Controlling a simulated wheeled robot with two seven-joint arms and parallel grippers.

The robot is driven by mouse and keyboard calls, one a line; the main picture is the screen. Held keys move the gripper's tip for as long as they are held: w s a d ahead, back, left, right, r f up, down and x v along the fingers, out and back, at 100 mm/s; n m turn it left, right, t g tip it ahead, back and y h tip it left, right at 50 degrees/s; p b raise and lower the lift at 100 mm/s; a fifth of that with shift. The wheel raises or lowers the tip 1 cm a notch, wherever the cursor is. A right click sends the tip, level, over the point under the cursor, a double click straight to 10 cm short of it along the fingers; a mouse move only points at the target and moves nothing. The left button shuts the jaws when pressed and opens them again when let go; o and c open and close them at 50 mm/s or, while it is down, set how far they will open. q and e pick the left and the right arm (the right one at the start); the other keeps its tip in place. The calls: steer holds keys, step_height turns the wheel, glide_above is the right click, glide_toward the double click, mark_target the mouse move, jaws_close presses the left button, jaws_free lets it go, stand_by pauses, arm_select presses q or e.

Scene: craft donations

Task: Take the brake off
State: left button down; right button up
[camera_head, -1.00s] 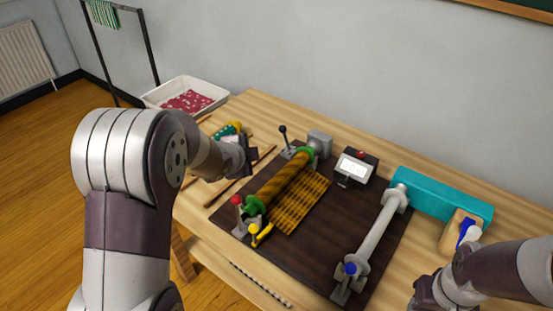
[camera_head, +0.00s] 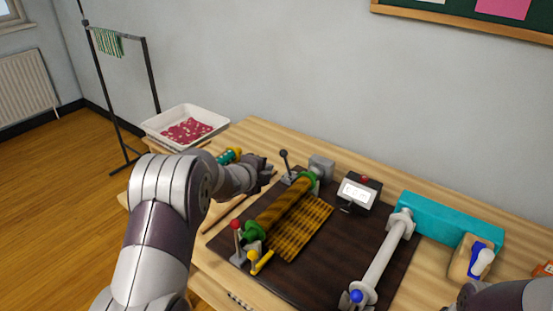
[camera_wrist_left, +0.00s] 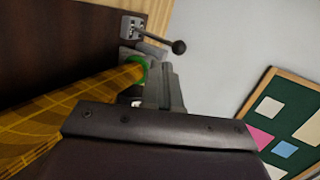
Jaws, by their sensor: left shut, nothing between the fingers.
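A loom-like device on a dark board (camera_head: 330,262) carries several levers. A black-knobbed lever (camera_head: 284,155) stands at its back left, and a red-knobbed lever (camera_head: 237,227) at its front left. I cannot tell by marking which is the brake. My left gripper (camera_head: 268,172) is shut and empty, just left of the black-knobbed lever and apart from it. In the left wrist view, the black-knobbed lever (camera_wrist_left: 178,47) leans from its grey slotted base beyond my shut fingers (camera_wrist_left: 165,88). My right gripper is out of sight; only part of that arm shows at the lower right.
A roller with yellow-brown cloth (camera_head: 285,205) and a yellow crank (camera_head: 260,262) lie by the levers. A white tray (camera_head: 185,125) is behind left.

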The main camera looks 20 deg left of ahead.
arm_select(q)
steer(key=w+d+p, duration=0.1)
steer(key=w, duration=0.5)
steer(key=shift+w+f, duration=0.25)
steer(key=shift+f, duration=0.1)
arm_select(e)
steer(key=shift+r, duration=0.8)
arm_select(q)
steer(key=shift+d+p, duration=0.1)
steer(key=shift+p, duration=0.2)
